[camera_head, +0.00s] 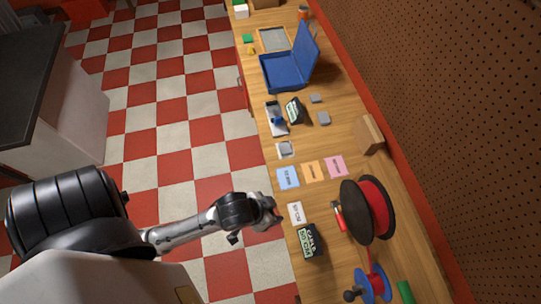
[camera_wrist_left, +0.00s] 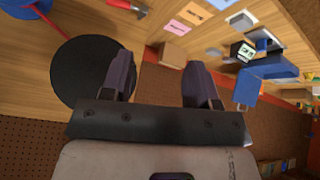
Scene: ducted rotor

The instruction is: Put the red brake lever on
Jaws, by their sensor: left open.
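A small red piece with a grey end (camera_head: 339,217) lies on the bench, left of the large black reel (camera_head: 352,207); it looks like the red brake lever. In the left wrist view, the red and grey piece (camera_wrist_left: 128,8) is at the top edge, partly cut off. The reel is wound with red line, and its black disc (camera_wrist_left: 92,72) fills the left of the wrist view. My left gripper (camera_head: 274,213) hangs by the bench's front edge, left of the lever and apart from it. Its two fingers (camera_wrist_left: 160,80) are spread with nothing between them. My right gripper is not in view.
A red line runs from the reel to a blue spool (camera_head: 372,284). A white card (camera_head: 296,212) and a dark labelled box (camera_head: 310,241) lie near my left gripper. Coloured cards (camera_head: 313,171), a wooden block (camera_head: 369,134) and a blue open case (camera_head: 289,70) stand farther along. Pegboard borders the bench.

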